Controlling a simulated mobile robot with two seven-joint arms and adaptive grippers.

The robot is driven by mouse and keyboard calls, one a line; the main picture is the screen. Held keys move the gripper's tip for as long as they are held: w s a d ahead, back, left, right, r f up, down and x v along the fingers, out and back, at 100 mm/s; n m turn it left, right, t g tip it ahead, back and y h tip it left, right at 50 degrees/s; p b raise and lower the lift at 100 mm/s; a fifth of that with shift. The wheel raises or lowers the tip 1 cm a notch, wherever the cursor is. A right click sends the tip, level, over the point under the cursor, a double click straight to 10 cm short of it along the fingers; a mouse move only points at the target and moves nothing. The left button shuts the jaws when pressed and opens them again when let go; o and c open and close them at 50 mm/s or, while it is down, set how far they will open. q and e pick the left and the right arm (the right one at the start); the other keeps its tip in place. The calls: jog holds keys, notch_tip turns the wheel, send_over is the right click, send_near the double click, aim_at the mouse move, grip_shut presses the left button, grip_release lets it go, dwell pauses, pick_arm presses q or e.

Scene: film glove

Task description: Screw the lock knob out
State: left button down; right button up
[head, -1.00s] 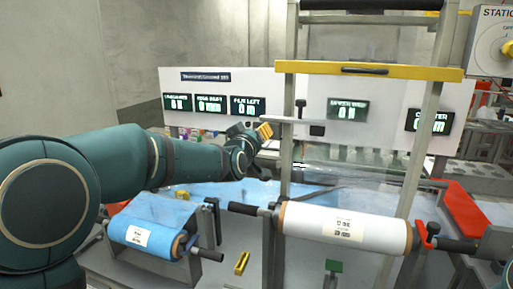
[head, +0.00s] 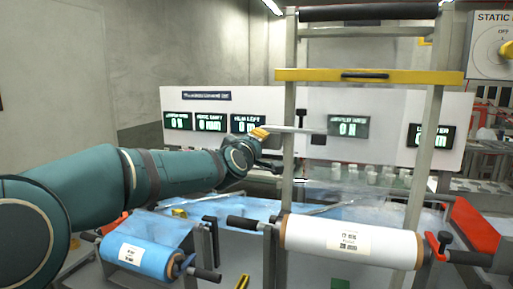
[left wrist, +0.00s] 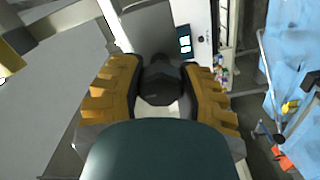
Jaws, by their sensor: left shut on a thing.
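My left gripper (head: 259,133) has yellow fingers and is at the left end of a pale horizontal bar (head: 298,130) in the head view. In the left wrist view the same gripper (left wrist: 160,88) has its fingers on both sides of a dark, faceted knob (left wrist: 160,78), shut on it. This looks like the lock knob; in the head view the fingers and wrist hide it. A black upright piece (head: 301,119) stands at the bar farther right. My right gripper is not in view.
A frame post (head: 288,165) stands just right of the gripper, below a yellow crossbar (head: 330,75). A white display panel (head: 210,100) is behind. A white film roll (head: 345,242) and a blue film roll (head: 145,254) lie in front and below.

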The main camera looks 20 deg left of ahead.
pick_arm(q)
jog(key=shift+r, duration=0.1)
jog(key=c, duration=0.5)
grip_release()
jog(key=shift+a, duration=0.1)
jog(key=s, duration=1.2)
jog(key=shift+a, duration=0.15)
